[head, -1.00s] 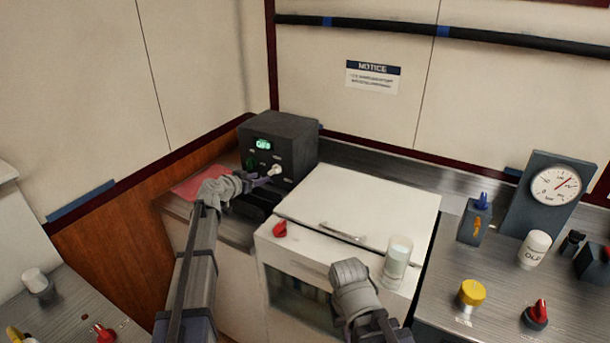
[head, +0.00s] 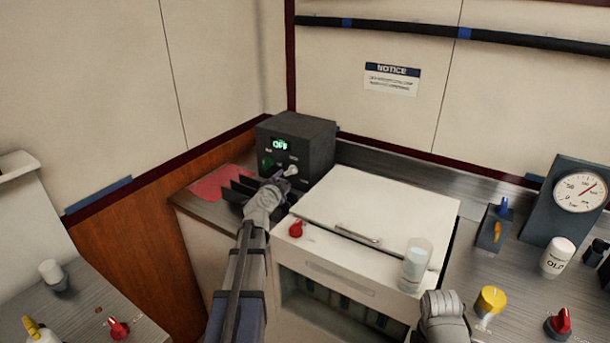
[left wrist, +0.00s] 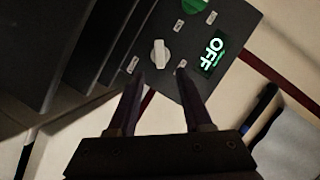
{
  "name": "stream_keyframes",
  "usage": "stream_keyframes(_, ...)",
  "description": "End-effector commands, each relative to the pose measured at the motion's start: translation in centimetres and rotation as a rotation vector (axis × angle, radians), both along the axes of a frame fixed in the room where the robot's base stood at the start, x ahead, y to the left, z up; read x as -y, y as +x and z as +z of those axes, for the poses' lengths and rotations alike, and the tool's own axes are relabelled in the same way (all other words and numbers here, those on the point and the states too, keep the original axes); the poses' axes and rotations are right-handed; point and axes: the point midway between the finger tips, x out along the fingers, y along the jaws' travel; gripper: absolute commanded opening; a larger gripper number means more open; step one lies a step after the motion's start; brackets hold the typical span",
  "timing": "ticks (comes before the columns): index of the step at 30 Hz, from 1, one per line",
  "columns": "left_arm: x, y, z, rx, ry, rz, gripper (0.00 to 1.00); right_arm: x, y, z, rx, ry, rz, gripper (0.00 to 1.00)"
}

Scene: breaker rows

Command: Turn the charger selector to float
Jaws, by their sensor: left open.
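The charger is a dark grey box (head: 318,135) in the back left corner of the counter. Its green display (head: 280,145) reads OFF; the display also shows in the left wrist view (left wrist: 213,54). The white selector knob (left wrist: 159,55) is on the front panel, with small labels around it; it also shows in the head view (head: 291,170). A green round part (head: 267,163) is beside it. My left gripper (left wrist: 157,76) is open, its two fingertips just short of the knob, one to each side. My right gripper is not clearly visible; part of my right arm shows at the bottom.
Black fins (head: 240,190) stand left of my left gripper, by a red mat (head: 215,186). A white cabinet (head: 375,205) with a red knob (head: 296,228) and a glass (head: 416,262) is to the right. A gauge (head: 580,193) stands farther right.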

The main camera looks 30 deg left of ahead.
Motion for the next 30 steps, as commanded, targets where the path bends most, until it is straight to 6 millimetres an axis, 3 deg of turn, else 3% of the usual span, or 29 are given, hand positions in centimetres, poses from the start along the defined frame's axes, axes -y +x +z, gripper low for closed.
stream_keyframes(11, -0.5, 0.4, -0.1, 0.000, 0.014, 0.005, 0.50, 0.0, 0.0, -0.2, 0.000, 0.000, 0.000, 0.00)
stream_keyframes(24, -1.9, 6.2, -1.6, 0.000, 0.012, 0.004, 0.50, 0.0, 0.0, -1.6, 0.000, 0.000, 0.000, 0.00)
stream_keyframes(30, -2.2, 7.3, -1.7, 0.000, 0.013, 0.005, 0.50, 0.0, 0.0, -1.8, 0.000, 0.000, 0.000, 0.00)
